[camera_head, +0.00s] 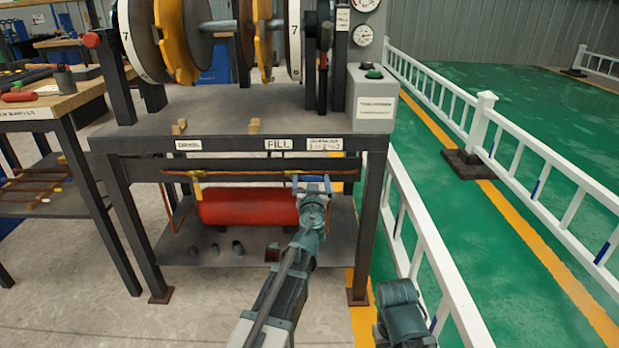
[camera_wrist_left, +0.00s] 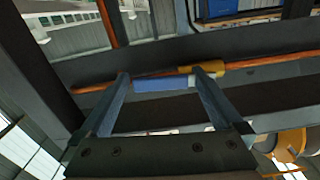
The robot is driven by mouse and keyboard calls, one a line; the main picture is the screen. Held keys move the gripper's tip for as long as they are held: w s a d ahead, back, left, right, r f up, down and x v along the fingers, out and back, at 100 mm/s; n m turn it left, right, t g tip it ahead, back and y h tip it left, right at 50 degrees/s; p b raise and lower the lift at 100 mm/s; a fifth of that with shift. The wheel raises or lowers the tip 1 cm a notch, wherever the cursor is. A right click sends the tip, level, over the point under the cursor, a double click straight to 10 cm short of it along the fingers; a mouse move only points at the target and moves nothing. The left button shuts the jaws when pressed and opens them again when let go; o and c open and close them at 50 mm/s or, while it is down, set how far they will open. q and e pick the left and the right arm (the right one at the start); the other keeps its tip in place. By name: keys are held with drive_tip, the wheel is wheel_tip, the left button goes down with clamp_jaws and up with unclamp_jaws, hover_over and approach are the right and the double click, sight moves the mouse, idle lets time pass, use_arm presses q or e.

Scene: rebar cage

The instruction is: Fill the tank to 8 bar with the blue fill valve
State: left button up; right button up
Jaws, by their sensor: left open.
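The blue fill valve handle (camera_head: 312,178) is on the copper pipe under the bench, near the FILL label (camera_head: 279,144). In the left wrist view the blue handle (camera_wrist_left: 165,84) lies across the space between my finger ends, beside a yellow fitting (camera_wrist_left: 207,67). My left gripper (camera_head: 313,188) is open at the handle and partly hides it; its fingers also show in the wrist view (camera_wrist_left: 164,77). Whether they touch the handle is unclear. The red tank (camera_head: 247,206) lies on the lower shelf. A dial gauge (camera_head: 363,35) is at the upper right; its reading is too small.
A yellow valve (camera_head: 196,190) is on the pipe below the DRAIN label (camera_head: 188,145). The bench top (camera_head: 220,122) is above my gripper and its right leg (camera_head: 370,220) is close to my arm. A white railing (camera_head: 440,245) runs along the right. A wooden table (camera_head: 60,98) stands left.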

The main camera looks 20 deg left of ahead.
use_arm(q)
drive_tip(key=shift+w+a, duration=0.15)
drive_tip(key=shift+w, duration=0.35)
clamp_jaws()
